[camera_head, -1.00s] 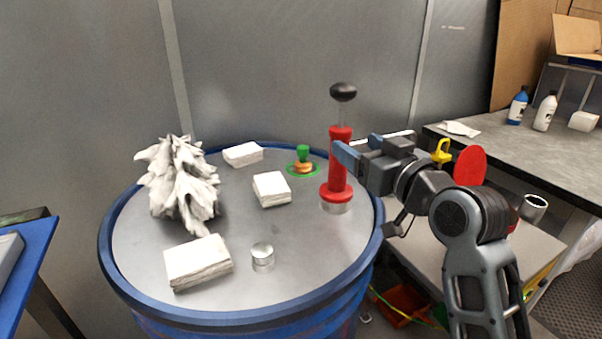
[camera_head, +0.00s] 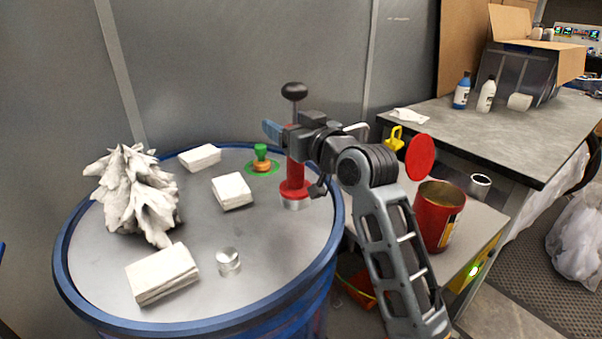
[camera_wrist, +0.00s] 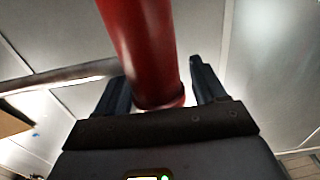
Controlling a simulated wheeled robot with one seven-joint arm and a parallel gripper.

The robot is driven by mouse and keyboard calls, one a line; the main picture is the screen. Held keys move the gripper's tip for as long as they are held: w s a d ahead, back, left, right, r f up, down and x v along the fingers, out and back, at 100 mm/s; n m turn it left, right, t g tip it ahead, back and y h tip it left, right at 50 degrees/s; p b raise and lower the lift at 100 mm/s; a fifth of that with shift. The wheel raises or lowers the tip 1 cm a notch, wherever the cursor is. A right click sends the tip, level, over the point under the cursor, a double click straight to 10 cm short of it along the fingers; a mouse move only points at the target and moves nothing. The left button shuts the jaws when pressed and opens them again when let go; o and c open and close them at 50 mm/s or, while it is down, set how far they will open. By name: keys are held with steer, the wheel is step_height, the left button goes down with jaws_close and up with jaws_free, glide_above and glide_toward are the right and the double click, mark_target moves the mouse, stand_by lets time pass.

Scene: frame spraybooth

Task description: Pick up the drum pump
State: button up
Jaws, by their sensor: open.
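The drum pump (camera_head: 295,173) is a red upright cylinder with a black ball knob (camera_head: 294,91) and a silver foot, standing near the right side of the blue-rimmed drum top. My gripper (camera_head: 273,131) is at the upper part of the pump and hides some of it in the head view. In the wrist view the red pump body (camera_wrist: 147,45) passes between the two dark fingers of my gripper (camera_wrist: 160,82). The fingers are open, with a visible gap beside the right one. Contact with the left finger cannot be told.
The drum top (camera_head: 205,260) also holds a crumpled white heap (camera_head: 135,195), several white folded stacks, a small metal cylinder (camera_head: 228,261) and a green-and-orange item (camera_head: 262,160). A red can (camera_head: 436,220) stands right of my arm. A grey wall is close behind.

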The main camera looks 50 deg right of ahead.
steer(key=shift+c, duration=0.4)
jaws_close()
stand_by(0.4)
steer(key=shift+r, duration=0.25)
